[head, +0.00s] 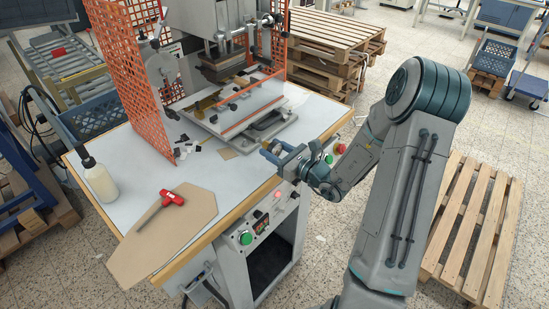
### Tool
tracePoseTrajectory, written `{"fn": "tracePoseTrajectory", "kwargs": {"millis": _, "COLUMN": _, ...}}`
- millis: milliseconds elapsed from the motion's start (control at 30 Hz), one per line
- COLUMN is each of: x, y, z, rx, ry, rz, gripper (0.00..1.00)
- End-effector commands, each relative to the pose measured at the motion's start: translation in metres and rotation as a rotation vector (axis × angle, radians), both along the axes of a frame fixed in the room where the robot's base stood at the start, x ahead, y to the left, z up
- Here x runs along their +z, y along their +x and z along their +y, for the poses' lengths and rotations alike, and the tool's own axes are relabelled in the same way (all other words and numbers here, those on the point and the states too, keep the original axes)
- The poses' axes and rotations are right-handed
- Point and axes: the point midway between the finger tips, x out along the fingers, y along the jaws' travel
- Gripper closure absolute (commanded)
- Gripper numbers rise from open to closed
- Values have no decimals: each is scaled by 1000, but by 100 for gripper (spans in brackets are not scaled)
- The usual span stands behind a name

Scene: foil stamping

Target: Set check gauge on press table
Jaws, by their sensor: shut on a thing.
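My gripper (270,150) is over the front right part of the press table (140,160), near its edge and in front of the press. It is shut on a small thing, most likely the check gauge. The fingers and wrist hide most of it, so its shape cannot be made out. I cannot tell whether it touches the table top. The foil stamping press (222,70) stands at the back of the table, with its flat bed (235,112) low in front.
A red-handled tool (173,198) lies on a brown board (165,235) at the front left, near a white bottle (100,180). Orange mesh guards (130,65) flank the press. The table's middle left is clear.

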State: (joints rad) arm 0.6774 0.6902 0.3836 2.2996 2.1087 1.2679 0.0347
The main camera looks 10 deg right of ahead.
Motion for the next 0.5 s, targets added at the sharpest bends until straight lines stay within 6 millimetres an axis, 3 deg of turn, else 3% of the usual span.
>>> {"fn": "tracePoseTrajectory", "kwargs": {"millis": 500, "x": -40, "y": 0, "z": 0, "rx": -1, "ry": 0, "rz": -1, "gripper": 83}}
